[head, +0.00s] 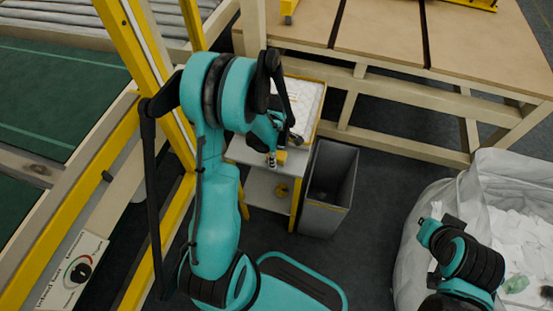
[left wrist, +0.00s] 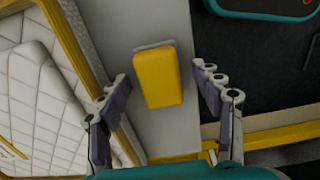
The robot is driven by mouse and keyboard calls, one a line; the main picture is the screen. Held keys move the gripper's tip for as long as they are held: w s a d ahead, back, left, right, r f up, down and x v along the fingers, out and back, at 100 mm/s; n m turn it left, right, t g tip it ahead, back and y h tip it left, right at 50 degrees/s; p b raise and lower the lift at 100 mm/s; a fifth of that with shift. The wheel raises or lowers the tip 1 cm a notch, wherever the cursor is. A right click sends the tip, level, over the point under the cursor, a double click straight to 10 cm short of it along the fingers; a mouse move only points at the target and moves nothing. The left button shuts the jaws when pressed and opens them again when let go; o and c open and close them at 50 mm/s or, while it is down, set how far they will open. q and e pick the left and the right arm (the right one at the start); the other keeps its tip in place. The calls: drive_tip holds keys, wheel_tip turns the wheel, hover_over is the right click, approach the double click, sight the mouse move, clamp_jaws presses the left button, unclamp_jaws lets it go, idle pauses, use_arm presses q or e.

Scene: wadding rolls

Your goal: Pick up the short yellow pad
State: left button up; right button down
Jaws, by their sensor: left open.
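The short yellow pad (left wrist: 158,76) lies on a light grey strip of surface in the left wrist view, with a thin grey edge showing at its far end. My left gripper (left wrist: 160,74) is open, with one finger on each side of the pad. Gaps show between the pad and both fingers; I cannot tell the height gap. In the head view my left gripper (head: 279,150) is over the front part of a white stand, and a small yellow patch, seemingly the pad (head: 281,157), shows by its fingers.
White quilted material in a yellow frame (left wrist: 45,95) lies left of the pad. A grey bin (head: 329,188) stands right of the white stand (head: 262,188). A yellow object (head: 282,190) is on its lower shelf. A large white bag (head: 420,225) stands at right; a wooden-topped table (head: 380,30) is behind.

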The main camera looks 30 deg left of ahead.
use_arm(q)
drive_tip(key=c, duration=1.3)
drive_tip(key=shift+r, duration=0.1)
drive_tip(key=shift+r+p, duration=0.25)
drive_tip(key=shift+p, duration=0.05)
wheel_tip(320, 180, up, 4)
drive_tip(key=shift+p, duration=1.05)
drive_tip(key=d+r+p, duration=0.1)
drive_tip(key=d+r, duration=0.1)
drive_tip(key=d, duration=0.2)
drive_tip(key=d+r+p, duration=0.1)
drive_tip(key=d+r, duration=0.1)
drive_tip(key=d, duration=0.1)
drive_tip(key=d+r+p, duration=0.1)
drive_tip(key=d+r, duration=0.1)
drive_tip(key=d, duration=0.2)
drive_tip(key=shift+s+d+r, duration=0.15)
drive_tip(key=shift+s+d, duration=0.15)
drive_tip(key=shift+d, duration=0.05)
